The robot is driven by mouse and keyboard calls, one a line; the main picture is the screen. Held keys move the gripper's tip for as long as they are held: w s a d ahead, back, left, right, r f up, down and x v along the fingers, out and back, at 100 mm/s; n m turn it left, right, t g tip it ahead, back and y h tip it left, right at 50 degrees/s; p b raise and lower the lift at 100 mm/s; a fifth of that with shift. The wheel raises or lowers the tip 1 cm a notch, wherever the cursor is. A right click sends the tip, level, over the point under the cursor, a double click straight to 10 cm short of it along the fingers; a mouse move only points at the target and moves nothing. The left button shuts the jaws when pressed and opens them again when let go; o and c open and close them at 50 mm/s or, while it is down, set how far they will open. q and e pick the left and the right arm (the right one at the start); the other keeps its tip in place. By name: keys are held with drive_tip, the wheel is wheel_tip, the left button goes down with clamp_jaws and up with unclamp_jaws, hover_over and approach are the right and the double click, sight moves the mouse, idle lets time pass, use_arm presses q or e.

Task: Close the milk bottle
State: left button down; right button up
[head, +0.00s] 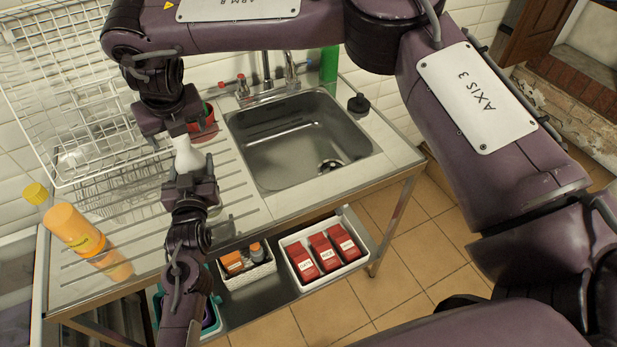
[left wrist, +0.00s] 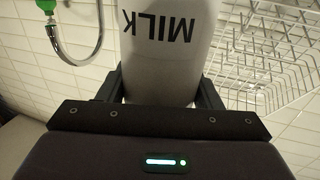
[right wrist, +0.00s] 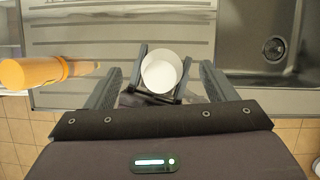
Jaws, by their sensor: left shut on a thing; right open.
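The white milk bottle (head: 187,155) is held above the metal drainboard. My left gripper (head: 188,178) is shut on its body from the near side. In the left wrist view the bottle (left wrist: 168,50) shows the word MILK upside down between the fingers. My right gripper (head: 168,122) is open just above the bottle's top, pointing down. In the right wrist view the round white top (right wrist: 161,72) lies between the open right fingers, apart from both. I cannot tell whether this top is a cap or the bare bottle.
An orange bottle (head: 75,230) with a yellow cap (head: 36,193) stands left on the drainboard. The sink basin (head: 295,140) is on the right. A wire rack (head: 70,90) stands behind. A red thing (head: 205,128) is close behind the right gripper. Below are a box with red packs (head: 325,255) and a basket (head: 247,272).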

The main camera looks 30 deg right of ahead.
drive_tip(key=n+y, duration=0.1)
drive_tip(key=n, duration=0.3)
drive_tip(key=shift+d+n+g+y, duration=0.15)
drive_tip(key=shift+n+g+y, duration=0.15)
drive_tip(key=shift+y, duration=0.1)
drive_tip(key=n+y, duration=0.1)
drive_tip(key=n, duration=0.1)
drive_tip(key=shift+n, duration=0.4)
drive_tip(key=shift+g, duration=0.4)
wheel_tip(320, 180, up, 8)
drive_tip(key=shift+r, duration=0.15)
drive_tip(key=s+d+f+n+g+h+b, duration=0.1)
drive_tip(key=s+d+f+n+g, duration=0.2)
drive_tip(key=s+d+f+n, duration=0.3)
drive_tip(key=s+d+f+n+g+h+b, duration=0.1)
drive_tip(key=s+d+f+n+g, duration=0.3)
drive_tip(key=s+d+n, duration=0.8)
wheel_tip(320, 180, down, 3)
drive_tip(key=s+n+h, duration=0.1)
drive_tip(key=s+n, duration=0.1)
drive_tip(key=n, duration=0.7)
drive_tip(key=shift+d+r+g, duration=0.2)
drive_tip(key=shift+d+g, duration=0.1)
drive_tip(key=shift+d, duration=0.05)
